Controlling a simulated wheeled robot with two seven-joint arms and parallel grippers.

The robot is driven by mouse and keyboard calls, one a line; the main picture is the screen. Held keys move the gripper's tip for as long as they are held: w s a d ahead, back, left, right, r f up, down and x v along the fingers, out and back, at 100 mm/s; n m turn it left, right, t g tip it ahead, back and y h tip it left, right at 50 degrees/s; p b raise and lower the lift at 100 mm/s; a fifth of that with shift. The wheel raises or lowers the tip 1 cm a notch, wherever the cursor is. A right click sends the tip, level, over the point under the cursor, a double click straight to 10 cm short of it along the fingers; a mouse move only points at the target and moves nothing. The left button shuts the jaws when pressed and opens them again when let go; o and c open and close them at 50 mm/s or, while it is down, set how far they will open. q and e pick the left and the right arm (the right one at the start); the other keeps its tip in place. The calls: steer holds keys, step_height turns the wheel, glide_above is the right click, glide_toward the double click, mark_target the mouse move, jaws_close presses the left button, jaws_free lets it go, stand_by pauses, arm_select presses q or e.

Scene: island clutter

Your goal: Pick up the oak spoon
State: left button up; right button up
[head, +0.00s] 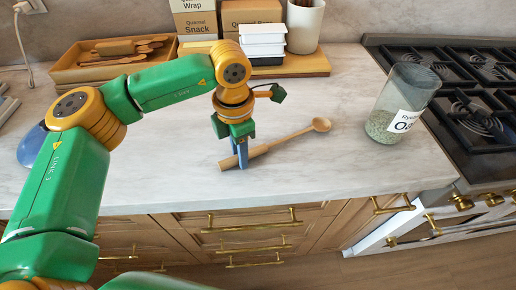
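The oak spoon (285,139) lies slantwise on the marble counter in the head view. Its round bowl is at the upper right and its thick handle end at the lower left. My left gripper (241,158) points down at the thick part of the handle, with a blue finger in front of it. The finger hides a short piece of the handle. I cannot tell whether the fingers are closed on it. My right gripper is not in view.
A glass jar of oats (402,104) stands right of the spoon, beside the gas stove (470,100). A wooden tray of utensils (72,70), stacked white containers (262,42) and snack boxes (196,22) stand behind. The counter's front middle (320,170) is clear.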

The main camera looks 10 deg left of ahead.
arm_select(q)
jaws_close()
